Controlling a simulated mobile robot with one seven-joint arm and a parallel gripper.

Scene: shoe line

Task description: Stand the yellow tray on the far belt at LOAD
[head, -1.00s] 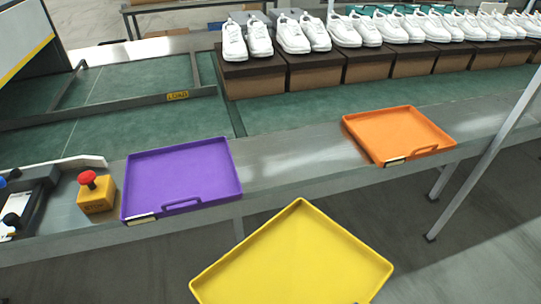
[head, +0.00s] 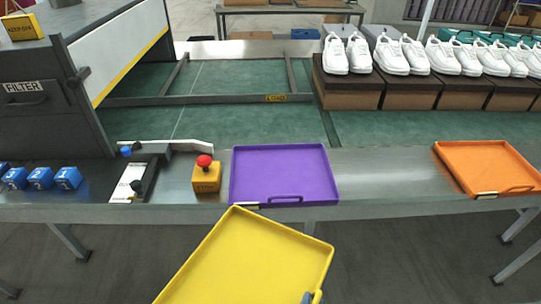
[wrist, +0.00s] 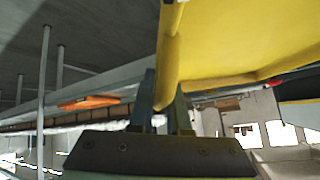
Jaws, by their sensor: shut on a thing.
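The yellow tray (head: 250,262) hangs in the air at the bottom of the head view, in front of the near metal counter. It looks tilted and its lower part is cut off. My gripper (head: 314,297) shows only in part at its lower right edge. In the wrist view, the two fingers of my gripper (wrist: 163,112) are shut on the rim of the yellow tray (wrist: 225,45). The far belt (head: 235,122) is green. The LOAD label (head: 276,98) is on a dark bar of a frame lying over the belt, and the belt inside that frame is bare.
A purple tray (head: 285,174) and an orange tray (head: 487,166) lie on the near counter (head: 390,176). A yellow stop button box (head: 206,177) stands left of the purple tray. White shoes on brown boxes (head: 410,92) line the belt right of LOAD. A dark FILTER cabinet (head: 45,100) stands left.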

